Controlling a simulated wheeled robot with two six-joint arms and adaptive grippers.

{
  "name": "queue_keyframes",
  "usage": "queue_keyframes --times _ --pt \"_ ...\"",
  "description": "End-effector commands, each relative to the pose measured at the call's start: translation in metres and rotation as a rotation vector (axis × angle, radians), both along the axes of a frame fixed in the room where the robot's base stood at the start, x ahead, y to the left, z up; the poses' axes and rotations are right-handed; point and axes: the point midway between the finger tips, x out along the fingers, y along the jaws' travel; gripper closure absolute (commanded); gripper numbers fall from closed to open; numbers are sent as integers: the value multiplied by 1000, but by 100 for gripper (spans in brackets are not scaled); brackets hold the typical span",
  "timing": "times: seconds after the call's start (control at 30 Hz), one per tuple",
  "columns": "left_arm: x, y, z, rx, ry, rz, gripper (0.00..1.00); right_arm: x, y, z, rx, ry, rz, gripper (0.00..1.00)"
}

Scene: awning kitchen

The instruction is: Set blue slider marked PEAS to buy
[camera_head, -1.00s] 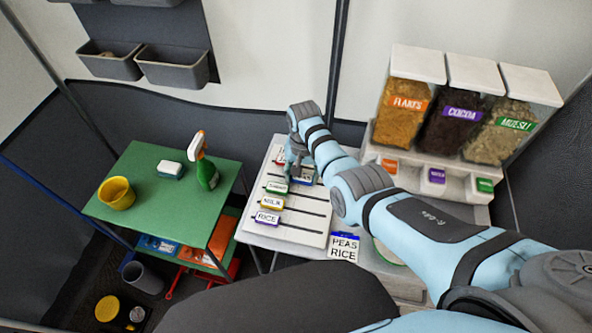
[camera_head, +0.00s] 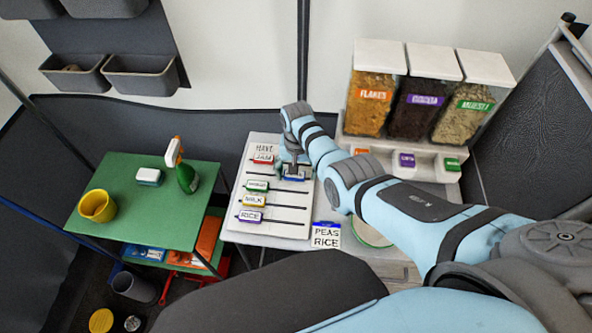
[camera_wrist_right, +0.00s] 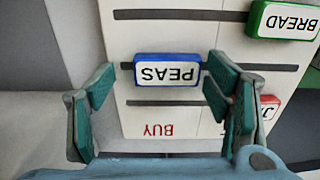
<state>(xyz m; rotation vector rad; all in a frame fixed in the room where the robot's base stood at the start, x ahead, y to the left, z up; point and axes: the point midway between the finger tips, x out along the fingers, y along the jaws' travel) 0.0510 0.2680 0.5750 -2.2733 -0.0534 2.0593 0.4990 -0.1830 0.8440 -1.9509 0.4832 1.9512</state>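The blue slider marked PEAS (camera_wrist_right: 167,72) sits on its dark track on the white slider board (camera_wrist_right: 220,42). In the right wrist view it is near the track's left end, in the column of the upside-down red word BUY (camera_wrist_right: 158,131). My right gripper (camera_wrist_right: 161,76) is open, with one teal finger on each side of the slider; a gap shows on the left, a narrower one on the right. In the head view the blue slider (camera_head: 295,176) lies toward the board's right side under my right gripper, which partly covers the board. My left gripper is not in view.
Red JAM (camera_head: 263,155), green BREAD (camera_head: 257,185), yellow MILK (camera_head: 254,200) and RICE (camera_head: 251,216) sliders sit at the board's left. A PEAS RICE card (camera_head: 326,236) is in front. Dispensers (camera_head: 420,105) stand behind right; a green table (camera_head: 140,215) is left.

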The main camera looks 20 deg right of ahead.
Motion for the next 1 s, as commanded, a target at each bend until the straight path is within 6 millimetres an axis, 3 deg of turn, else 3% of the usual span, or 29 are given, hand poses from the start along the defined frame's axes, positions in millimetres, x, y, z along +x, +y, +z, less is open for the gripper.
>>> queue_keyframes --times 0.17,0.27,0.53,0.7,1.0 --pt "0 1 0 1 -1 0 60 1 1 3 2 -1 0 28" --pt "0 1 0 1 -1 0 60 1 1 14 2 -3 0 28" --pt "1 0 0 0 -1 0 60 1 -1 87 2 -5 -1 28" --pt "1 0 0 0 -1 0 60 0 -2 115 1 -2 -1 28" --pt "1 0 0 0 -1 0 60 0 -2 120 2 0 -1 28"
